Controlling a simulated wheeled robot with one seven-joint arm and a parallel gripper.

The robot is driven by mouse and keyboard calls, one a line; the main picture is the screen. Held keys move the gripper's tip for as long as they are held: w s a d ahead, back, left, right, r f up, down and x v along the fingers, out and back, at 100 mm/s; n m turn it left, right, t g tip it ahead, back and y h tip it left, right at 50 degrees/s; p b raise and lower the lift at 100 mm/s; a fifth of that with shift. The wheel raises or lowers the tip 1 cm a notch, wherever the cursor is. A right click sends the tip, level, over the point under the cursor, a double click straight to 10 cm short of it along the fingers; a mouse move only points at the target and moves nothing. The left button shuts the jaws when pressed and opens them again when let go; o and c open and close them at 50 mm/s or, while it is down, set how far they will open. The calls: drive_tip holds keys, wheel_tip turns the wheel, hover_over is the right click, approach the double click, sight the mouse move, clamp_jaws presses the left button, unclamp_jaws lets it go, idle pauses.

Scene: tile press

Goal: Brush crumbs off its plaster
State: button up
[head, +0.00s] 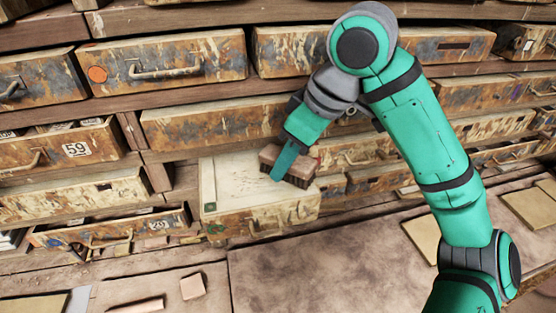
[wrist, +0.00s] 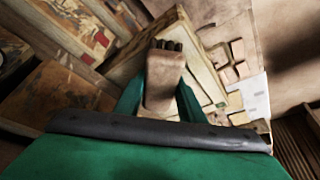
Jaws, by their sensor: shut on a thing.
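A brush with a pinkish-brown wooden back (head: 303,161) and dark bristles is held in my gripper (head: 284,163). My gripper is shut on the brush, and the fingers also show on both sides of it in the wrist view (wrist: 160,98). The brush (wrist: 163,72) has its bristles pointing away from the wrist. The pale plaster top (head: 238,181) belongs to a worn box pulled out from the rack. The brush is at the right end of this plaster. I cannot tell whether the bristles touch it. No crumbs can be made out on it.
Rows of worn drawers (head: 170,60) fill the rack behind. A half-open drawer marked 29 (head: 120,228) is at the lower left. The brown bench (head: 330,265) in front is mostly clear, with a small tile (head: 192,286) and flat boards (head: 425,236) on it.

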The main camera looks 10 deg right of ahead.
sight(233, 179)
drive_tip(key=shift+d+f, duration=0.1)
drive_tip(key=shift+a, duration=0.2)
drive_tip(key=shift+w+a, duration=0.1)
drive_tip(key=shift+a, duration=1.7)
drive_tip(key=shift+a+r, duration=0.2)
drive_tip(key=shift+a, duration=1)
drive_tip(key=shift+a+f, duration=0.15)
drive_tip(key=shift+a, duration=1.5)
